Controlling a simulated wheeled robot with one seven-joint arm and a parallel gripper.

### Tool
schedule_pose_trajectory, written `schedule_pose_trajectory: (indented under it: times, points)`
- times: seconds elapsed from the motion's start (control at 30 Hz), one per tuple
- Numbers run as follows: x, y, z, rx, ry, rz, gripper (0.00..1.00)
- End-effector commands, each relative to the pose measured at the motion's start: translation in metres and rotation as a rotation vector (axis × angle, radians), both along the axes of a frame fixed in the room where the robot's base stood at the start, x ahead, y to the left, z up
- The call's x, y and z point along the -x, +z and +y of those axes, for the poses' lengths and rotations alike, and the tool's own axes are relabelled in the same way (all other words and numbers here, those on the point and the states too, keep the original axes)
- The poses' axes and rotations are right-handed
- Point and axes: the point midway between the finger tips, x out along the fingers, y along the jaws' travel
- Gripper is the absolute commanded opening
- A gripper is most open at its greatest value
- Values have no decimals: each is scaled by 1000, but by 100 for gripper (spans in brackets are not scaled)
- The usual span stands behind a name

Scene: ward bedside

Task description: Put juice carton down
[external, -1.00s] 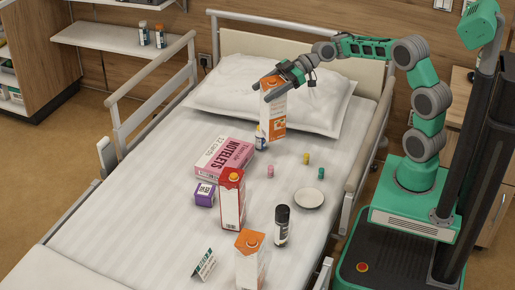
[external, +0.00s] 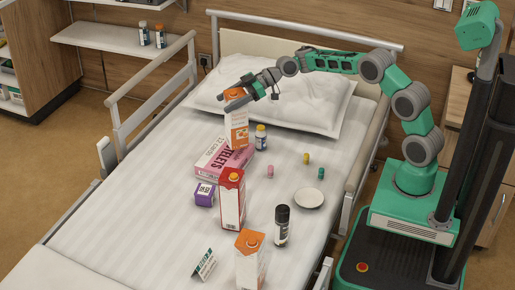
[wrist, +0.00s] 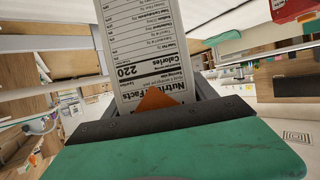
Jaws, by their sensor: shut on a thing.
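The orange-and-white juice carton (external: 237,130) is upright near the foot of the pillow, behind the pink notelets box (external: 224,158). My gripper (external: 236,100) is shut around its upper part. In the wrist view the carton (wrist: 150,45) shows a nutrition panel between the fingers, with an orange corner close to the palm.
A small bottle (external: 261,139) stands just right of the carton. A red-and-white carton (external: 232,200), purple box (external: 204,194), dark bottle (external: 282,226), white dish (external: 309,198) and another orange-topped carton (external: 250,262) stand nearer. The bed's left side is clear.

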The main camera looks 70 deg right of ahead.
Motion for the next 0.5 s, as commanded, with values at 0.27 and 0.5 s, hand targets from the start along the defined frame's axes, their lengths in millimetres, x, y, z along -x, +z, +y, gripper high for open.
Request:
schedule_pose_trajectory:
  times: [0.27,0.5]
  points:
    - [-10,-25,1,-2,1,-5,0]
    - [-11,-36,1,1,1,-11,0]
